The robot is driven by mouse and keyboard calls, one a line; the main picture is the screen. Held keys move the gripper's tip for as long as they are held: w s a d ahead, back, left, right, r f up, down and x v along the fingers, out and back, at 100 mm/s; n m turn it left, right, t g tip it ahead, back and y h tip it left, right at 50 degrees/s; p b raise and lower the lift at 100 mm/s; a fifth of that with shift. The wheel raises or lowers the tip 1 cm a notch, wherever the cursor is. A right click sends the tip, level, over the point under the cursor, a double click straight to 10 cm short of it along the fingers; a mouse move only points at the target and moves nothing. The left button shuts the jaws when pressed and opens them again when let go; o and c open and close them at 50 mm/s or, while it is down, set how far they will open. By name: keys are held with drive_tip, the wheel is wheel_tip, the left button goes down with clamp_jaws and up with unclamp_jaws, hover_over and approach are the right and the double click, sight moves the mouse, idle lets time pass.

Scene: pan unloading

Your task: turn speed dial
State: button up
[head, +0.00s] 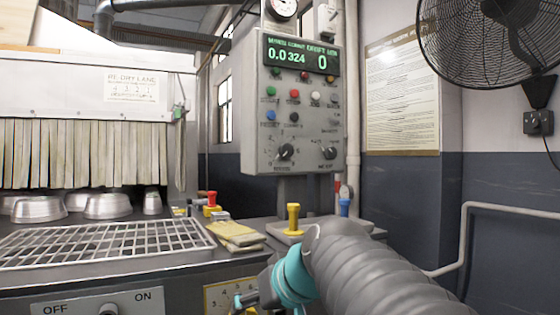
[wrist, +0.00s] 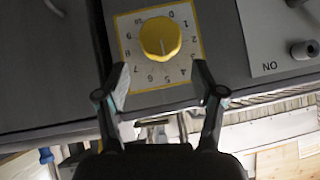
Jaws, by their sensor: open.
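A yellow round dial (wrist: 160,37) sits on a pale, yellow-edged plate with numbers on the grey machine front. It shows upside down in the wrist view, with a pale pointer line on its face. Part of the same plate (head: 217,297) shows in the head view, low in the middle; the dial there is hidden behind my arm. My gripper (wrist: 162,74) is open and empty. Its fingertips are on either side of the plate's lower half in the wrist view, with the dial above and between them, not gripped. I cannot tell whether the fingertips touch the panel.
An OFF/ON knob (head: 109,310) is on the same front, left of the plate. A wire rack (head: 105,243) and yellow cloths (head: 233,236) lie above. Metal pans (head: 108,205) stand by a strip curtain. A grey control box (head: 292,110) rises behind; a fan (head: 490,40) hangs right.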

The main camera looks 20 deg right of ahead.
drive_tip(key=w+d+r+t+b, duration=0.1)
drive_tip(key=w+d+r+t, duration=0.1)
drive_tip(key=w+d+r, duration=0.4)
drive_tip(key=w+d+r+t+b, duration=0.1)
drive_tip(key=w+d+r+t, duration=0.2)
drive_tip(key=r, duration=0.6)
drive_tip(key=n+t+h+b, duration=0.1)
drive_tip(key=t, duration=0.2)
approach(288, 151)
drive_tip(key=w+p, duration=0.1)
drive_tip(key=w, duration=0.3)
drive_tip(key=w+p, duration=0.2)
drive_tip(key=w, duration=0.3)
drive_tip(key=shift+a+f, duration=0.15)
drive_tip(key=shift+a, duration=0.05)
drive_tip(key=c, duration=1.1)
